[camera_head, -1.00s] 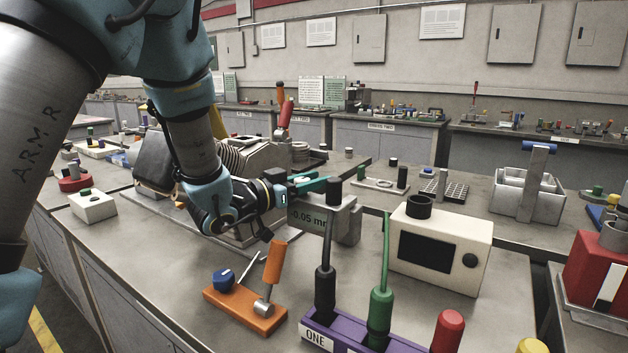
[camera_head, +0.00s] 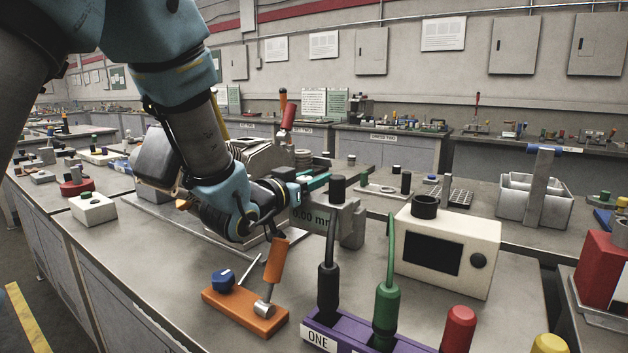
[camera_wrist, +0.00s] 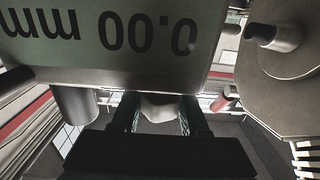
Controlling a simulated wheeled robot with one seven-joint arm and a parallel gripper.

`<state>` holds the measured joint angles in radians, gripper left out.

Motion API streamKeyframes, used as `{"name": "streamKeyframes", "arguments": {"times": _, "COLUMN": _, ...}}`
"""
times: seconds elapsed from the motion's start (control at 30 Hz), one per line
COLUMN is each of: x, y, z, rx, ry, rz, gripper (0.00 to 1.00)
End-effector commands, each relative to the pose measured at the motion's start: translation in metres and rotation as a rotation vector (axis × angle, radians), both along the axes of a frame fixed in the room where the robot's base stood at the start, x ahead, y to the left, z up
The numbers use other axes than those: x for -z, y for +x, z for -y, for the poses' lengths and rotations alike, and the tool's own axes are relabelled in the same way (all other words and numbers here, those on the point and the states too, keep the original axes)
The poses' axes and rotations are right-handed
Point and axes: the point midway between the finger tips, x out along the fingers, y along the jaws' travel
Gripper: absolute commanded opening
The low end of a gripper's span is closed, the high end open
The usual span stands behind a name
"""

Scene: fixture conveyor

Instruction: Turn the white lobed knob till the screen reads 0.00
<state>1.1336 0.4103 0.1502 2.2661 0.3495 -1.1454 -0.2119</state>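The white lobed knob (camera_wrist: 160,106) shows in the wrist view just below the screen, between the two dark fingers of my gripper (camera_wrist: 160,118). The fingers lie against its two sides, and my gripper looks shut on it. The grey-green screen (camera_wrist: 110,35) is upside down in the wrist view and reads 0.00 mm. In the head view the same reading shows on the grey gauge body (camera_head: 352,226). There my gripper (camera_head: 303,192) is at the left end of the gauge, and the knob is hidden.
An orange block with a lever (camera_head: 245,312) stands in front of my wrist. A purple cable block (camera_head: 350,335) and a cream box with a dark screen (camera_head: 468,235) stand to the right. Bare bench (camera_head: 130,255) lies at the left front.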

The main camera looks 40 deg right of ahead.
Motion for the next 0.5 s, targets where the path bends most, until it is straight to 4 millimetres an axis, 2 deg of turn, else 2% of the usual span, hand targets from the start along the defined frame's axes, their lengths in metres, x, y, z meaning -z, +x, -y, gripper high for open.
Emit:
{"name": "streamKeyframes", "arguments": {"times": 0.03, "x": -0.0003, "y": 0.0001, "z": 0.0000, "rx": 0.000, "ry": 0.000, "rz": 0.000, "gripper": 0.51}}
{"name": "streamKeyframes", "arguments": {"times": 0.2, "x": 0.0000, "y": 0.0001, "z": -0.0001, "rx": 0.001, "ry": 0.000, "rz": 0.000, "gripper": 0.70}}
{"name": "streamKeyframes", "arguments": {"times": 0.5, "x": 0.0006, "y": -0.0004, "z": -0.0024, "rx": 0.001, "ry": 0.000, "rz": 0.000, "gripper": 0.71}}
